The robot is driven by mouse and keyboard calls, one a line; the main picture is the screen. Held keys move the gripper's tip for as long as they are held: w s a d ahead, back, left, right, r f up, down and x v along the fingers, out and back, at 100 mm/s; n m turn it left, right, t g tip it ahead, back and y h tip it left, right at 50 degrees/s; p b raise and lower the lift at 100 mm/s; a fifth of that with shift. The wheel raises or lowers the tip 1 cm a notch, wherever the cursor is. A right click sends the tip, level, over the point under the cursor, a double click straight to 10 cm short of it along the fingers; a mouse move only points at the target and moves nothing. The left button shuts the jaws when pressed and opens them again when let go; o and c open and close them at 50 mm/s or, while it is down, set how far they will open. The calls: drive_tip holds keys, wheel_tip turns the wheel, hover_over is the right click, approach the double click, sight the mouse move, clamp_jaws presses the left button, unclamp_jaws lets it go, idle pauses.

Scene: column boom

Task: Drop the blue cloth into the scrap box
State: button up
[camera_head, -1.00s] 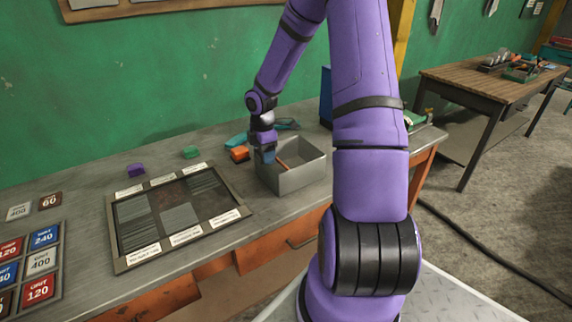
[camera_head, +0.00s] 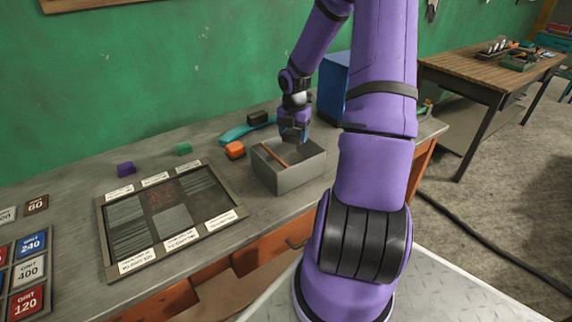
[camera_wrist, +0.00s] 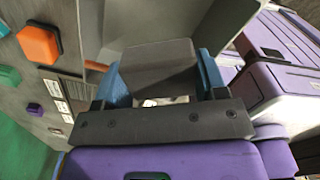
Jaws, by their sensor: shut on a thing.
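My gripper (camera_head: 294,137) points down over the open grey scrap box (camera_head: 290,178). Its blue fingers are shut on a grey block-shaped thing (camera_wrist: 158,66), seen between them in the wrist view. I see no clear blue cloth between the fingers. A curved blue-teal strip (camera_head: 236,134) lies on the bench behind the box, apart from my gripper; I cannot tell if it is the cloth. A brown stick-like thing (camera_head: 272,154) lies inside the box. The rest of the box's floor is partly hidden.
An orange block (camera_head: 235,149), a green block (camera_head: 183,149), a purple block (camera_head: 125,169) and a black block (camera_head: 257,117) sit on the bench. A framed panel (camera_head: 228,227) lies left of the box. A tall blue box (camera_head: 333,84) stands behind my arm.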

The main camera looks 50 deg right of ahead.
sight(293, 142)
drive_tip(key=shift+f, duration=1.8)
drive_tip(key=o, duration=1)
wheel_tip(293, 142, up, 10)
drive_tip(key=shift+f, duration=0.1)
drive_tip(key=shift+r, duration=0.5)
